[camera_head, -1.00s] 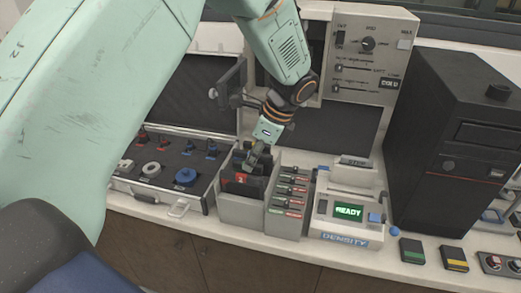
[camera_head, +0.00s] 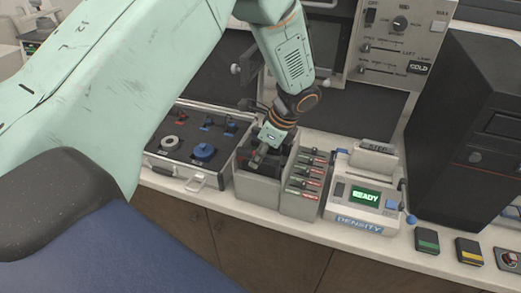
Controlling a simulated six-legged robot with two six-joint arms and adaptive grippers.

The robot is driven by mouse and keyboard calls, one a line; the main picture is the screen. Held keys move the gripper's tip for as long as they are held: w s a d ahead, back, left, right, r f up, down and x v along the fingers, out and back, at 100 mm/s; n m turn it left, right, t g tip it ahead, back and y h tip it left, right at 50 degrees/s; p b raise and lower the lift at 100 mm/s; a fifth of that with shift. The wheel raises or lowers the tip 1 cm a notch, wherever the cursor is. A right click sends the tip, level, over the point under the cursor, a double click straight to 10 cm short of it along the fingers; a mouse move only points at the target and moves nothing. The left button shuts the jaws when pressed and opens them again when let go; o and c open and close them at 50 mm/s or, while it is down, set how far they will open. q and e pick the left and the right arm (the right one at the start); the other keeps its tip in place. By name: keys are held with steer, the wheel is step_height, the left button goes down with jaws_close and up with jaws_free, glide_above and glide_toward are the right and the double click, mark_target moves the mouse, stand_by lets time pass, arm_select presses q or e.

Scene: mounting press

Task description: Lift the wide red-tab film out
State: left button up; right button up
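My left gripper (camera_head: 257,158) points down into the grey open-topped bin (camera_head: 258,189), among dark upright films (camera_head: 270,163). Its fingers are small and partly hidden, so I cannot tell whether they are open or shut, or whether they touch a film. A little red shows beside the fingertips, but the red-tab film is mostly hidden by the gripper and the bin's front wall. My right gripper is not in view.
A grey rack with red and green tabbed slides (camera_head: 306,184) stands right of the bin, then the density meter (camera_head: 361,197) reading READY. An open case (camera_head: 187,153) with knobs lies left. A dark tower (camera_head: 470,130) stands right. The counter's front edge is close.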

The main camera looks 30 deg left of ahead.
arm_select(q)
steer(key=shift+s+d+r, duration=0.2)
steer(key=shift+d+r, duration=0.2)
steer(key=shift+d, duration=0.2)
steer(key=shift+c, duration=1.1)
steer(key=shift+w+a+f, duration=0.25)
steer(key=shift+a+f, duration=0.15)
steer(key=shift+a, duration=0.35)
jaws_close()
steer(key=shift+c, duration=0.3)
jaws_free()
steer(key=shift+s+d+r, duration=0.1)
steer(key=shift+d+r, duration=0.05)
steer(key=shift+d, duration=0.15)
steer(key=shift+d+r, duration=0.1)
steer(key=shift+d, duration=0.1)
jaws_close()
steer(key=shift+a+f, duration=0.2)
steer(key=shift+a, duration=0.2)
steer(key=shift+d, duration=0.1)
